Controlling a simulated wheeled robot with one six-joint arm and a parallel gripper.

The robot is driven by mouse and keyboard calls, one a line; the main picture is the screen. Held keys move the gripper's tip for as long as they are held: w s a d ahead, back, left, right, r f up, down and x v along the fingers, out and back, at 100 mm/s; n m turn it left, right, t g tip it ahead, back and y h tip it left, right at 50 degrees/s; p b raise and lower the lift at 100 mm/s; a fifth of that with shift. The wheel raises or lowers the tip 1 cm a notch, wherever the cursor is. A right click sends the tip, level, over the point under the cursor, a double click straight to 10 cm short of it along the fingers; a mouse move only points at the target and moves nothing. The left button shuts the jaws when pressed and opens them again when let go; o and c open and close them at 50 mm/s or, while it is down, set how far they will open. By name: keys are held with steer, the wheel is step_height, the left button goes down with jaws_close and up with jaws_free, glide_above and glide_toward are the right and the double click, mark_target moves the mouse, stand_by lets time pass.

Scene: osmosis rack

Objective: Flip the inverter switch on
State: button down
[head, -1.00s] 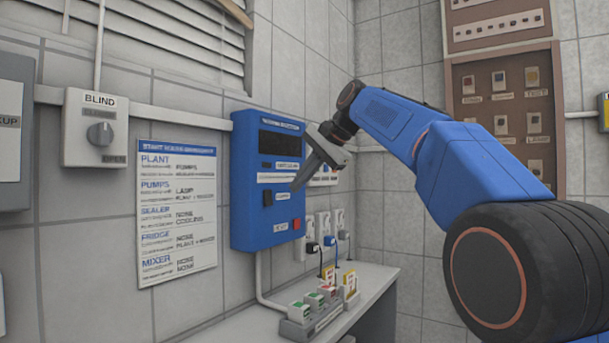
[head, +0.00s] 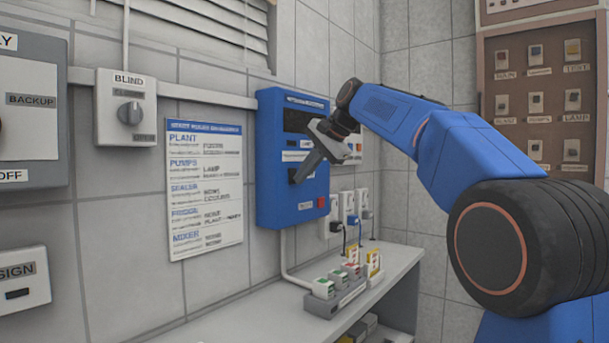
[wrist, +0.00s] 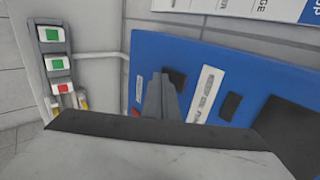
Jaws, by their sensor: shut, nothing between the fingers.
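The blue inverter box (head: 268,207) hangs on the wall in the head view, with a dark display and a red button (head: 321,202). My gripper (head: 298,179) is shut and empty, its fingertips in front of the box over the black switch (head: 292,175). In the wrist view the shut fingers (wrist: 159,82) point at the blue box face (wrist: 200,55). A black switch (wrist: 178,77) sits just beside the tips, partly hidden; I cannot tell whether they touch it. A second small black part (wrist: 231,106) lies beyond a white label.
A shelf (head: 235,322) below carries a block of coloured switches (head: 335,298). Plugged sockets (head: 349,205) are right of the box. A printed notice (head: 205,190) and a BLIND knob box (head: 125,110) are at left. A brown switch panel (head: 490,130) is at right.

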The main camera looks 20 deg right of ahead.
steer(key=shift+w+a+f, duration=0.1)
steer(key=shift+w+f, duration=0.05)
stand_by(0.3)
steer(key=shift+r, duration=0.9)
steer(key=s+d+f+v, duration=0.1)
steer(key=v, duration=1.2)
steer(key=shift+s+f, duration=0.3)
steer(key=shift+f, duration=0.1)
